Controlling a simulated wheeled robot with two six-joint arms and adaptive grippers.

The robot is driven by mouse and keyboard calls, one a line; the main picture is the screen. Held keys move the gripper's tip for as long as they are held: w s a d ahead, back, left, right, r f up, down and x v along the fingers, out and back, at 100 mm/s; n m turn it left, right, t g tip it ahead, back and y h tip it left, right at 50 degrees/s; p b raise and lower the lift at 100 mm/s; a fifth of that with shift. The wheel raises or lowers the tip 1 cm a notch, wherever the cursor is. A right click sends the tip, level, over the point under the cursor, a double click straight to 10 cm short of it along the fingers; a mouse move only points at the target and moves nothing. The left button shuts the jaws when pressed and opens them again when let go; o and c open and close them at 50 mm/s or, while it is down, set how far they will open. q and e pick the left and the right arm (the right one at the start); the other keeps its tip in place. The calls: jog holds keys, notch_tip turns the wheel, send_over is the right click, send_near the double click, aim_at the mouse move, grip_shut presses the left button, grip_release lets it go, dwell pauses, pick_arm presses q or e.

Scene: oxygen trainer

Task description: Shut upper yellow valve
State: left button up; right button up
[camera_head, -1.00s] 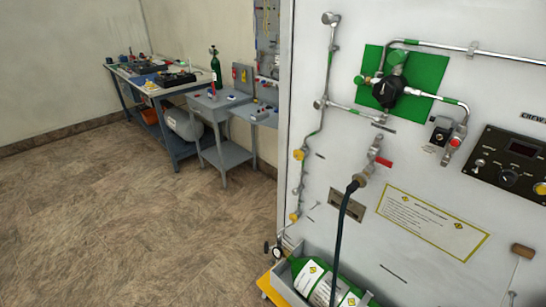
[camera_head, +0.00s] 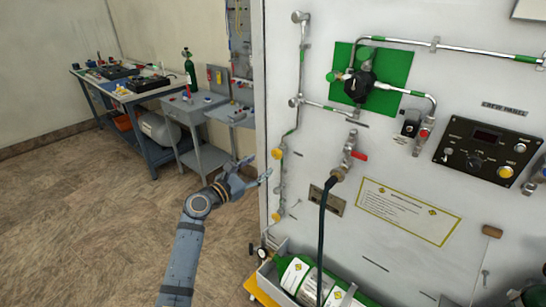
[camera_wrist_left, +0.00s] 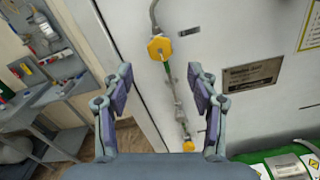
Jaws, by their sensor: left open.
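The upper yellow valve (camera_head: 278,154) is a small yellow knob on a thin pipe near the left edge of the white panel. In the left wrist view the upper yellow valve (camera_wrist_left: 158,48) shows as a yellow hexagonal knob, ahead of and between my fingers. The lower yellow valve (camera_head: 277,216) sits below it on the same pipe and also shows in the left wrist view (camera_wrist_left: 188,146). My left gripper (camera_head: 262,166) is open and empty, just left of and slightly below the upper valve, apart from it. My right gripper is not in view.
A red-handled valve (camera_head: 358,155) with a dark hose (camera_head: 322,240) is right of the yellow valves. A green cylinder (camera_head: 305,280) lies in a tray below. Workbenches (camera_head: 135,92) stand at the back left. The floor left of the panel is clear.

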aim_at(275, 155)
pick_arm(q)
jog(key=x, duration=0.8)
jog(key=shift+c, duration=0.4)
jog(key=c, duration=1.1)
jog(key=shift+f, duration=0.1)
